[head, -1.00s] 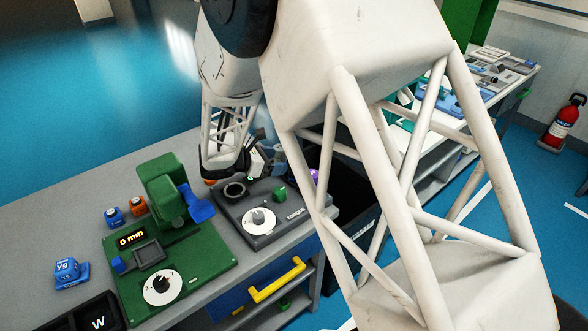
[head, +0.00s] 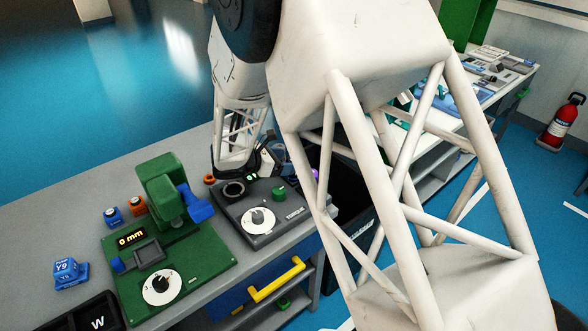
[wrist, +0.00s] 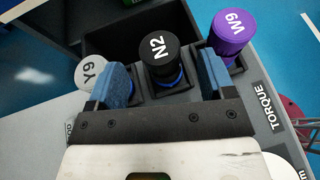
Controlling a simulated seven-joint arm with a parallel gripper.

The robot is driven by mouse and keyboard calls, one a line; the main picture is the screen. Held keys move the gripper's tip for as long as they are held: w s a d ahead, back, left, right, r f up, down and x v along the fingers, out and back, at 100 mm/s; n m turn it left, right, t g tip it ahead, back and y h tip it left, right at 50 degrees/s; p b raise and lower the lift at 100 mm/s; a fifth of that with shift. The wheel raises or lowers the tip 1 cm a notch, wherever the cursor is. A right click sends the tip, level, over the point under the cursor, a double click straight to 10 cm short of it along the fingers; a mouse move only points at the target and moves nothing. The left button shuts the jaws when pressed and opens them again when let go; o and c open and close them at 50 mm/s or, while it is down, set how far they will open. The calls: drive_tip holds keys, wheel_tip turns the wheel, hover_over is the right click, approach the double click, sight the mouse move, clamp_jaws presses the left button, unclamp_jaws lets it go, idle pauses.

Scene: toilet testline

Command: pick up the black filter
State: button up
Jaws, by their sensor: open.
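The black filter (wrist: 158,50), a black cylinder marked N2 in white, stands in a dark slotted holder (wrist: 112,44) in the wrist view. My gripper (wrist: 163,72) is open, with one blue-padded finger to each side of the filter in the picture. No contact between the pads and the filter shows. A purple cylinder marked W9 (wrist: 233,29) stands to the right, close to the right finger. A white round piece marked Y9 (wrist: 89,73) is at the left, partly behind the left finger. In the head view, my arm hides most of the gripper and the filter.
A dark torque device (head: 278,234) and a green device with a display (head: 190,252) stand on the grey bench (head: 60,235) in the head view. Small blue (head: 112,217) and orange blocks sit behind the green device. A yellow handle (head: 276,280) sticks out at the bench front.

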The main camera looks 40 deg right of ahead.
drive_tip(key=shift+x, duration=2.05)
drive_tip(key=shift+c, duration=0.4)
drive_tip(key=c, duration=0.9)
